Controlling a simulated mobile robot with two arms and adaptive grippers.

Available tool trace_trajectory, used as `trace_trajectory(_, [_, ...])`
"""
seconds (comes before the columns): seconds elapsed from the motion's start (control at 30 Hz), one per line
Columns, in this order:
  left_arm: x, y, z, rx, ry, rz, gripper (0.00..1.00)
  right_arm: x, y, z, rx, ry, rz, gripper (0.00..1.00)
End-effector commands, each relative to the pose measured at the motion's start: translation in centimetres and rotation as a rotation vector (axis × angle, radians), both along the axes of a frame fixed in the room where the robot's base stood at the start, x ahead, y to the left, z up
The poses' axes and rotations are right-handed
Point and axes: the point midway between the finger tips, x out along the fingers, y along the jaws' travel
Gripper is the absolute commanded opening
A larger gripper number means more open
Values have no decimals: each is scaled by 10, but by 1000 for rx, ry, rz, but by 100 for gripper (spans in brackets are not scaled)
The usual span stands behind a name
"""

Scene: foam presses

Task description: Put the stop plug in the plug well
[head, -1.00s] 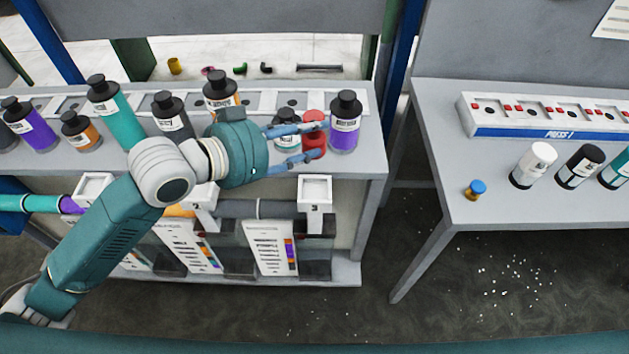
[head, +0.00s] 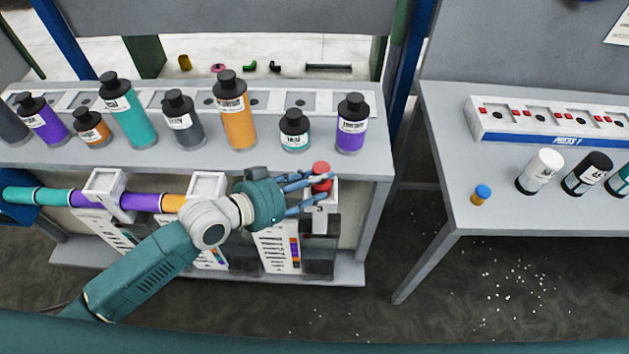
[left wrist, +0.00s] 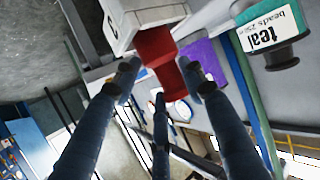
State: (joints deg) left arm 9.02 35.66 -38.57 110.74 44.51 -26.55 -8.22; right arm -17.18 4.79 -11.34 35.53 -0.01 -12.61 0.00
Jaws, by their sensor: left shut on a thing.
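The red stop plug (head: 321,170) is held between the blue fingers of my left gripper (head: 328,189), below the front edge of the bottle shelf. The plug also shows in the left wrist view (left wrist: 157,48), between my fingertips (left wrist: 160,78). A white block (left wrist: 138,17) is against the plug's far end in that view; it appears to be the plug well, with its opening hidden. In the head view this block is mostly behind my fingers, at the right end of the lower row. I cannot tell whether the plug is inside it or only at its mouth. My right gripper is out of view.
Several bottles stand on the shelf above, including a teal-labelled one (head: 294,130) and a purple one (head: 351,124). White blocks (head: 104,182) hold a coloured pipe along the lower row. A second table (head: 470,215) at right carries bottles and a small blue-topped plug (head: 481,194).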

Motion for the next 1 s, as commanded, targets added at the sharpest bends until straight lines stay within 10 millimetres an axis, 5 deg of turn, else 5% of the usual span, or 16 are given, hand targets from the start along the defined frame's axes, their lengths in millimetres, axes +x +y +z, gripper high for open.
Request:
trace_trajectory(0.3, [1, 0, -1, -3, -6, 1, 0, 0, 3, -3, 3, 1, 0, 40])
trace_trajectory(0.33, [0, 0, -2, 0, -1, 0, 47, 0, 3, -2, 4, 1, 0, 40])
trace_trajectory(0.4, [0, 0, -2, 1, -1, 0, 61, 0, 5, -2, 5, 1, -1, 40])
trace_trajectory(0.77, [0, 0, 3, -1, -1, 0, 61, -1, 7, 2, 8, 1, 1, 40])
trace_trajectory(1.0, [-24, 29, 12, 7, -1, 0, 61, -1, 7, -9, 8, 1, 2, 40])
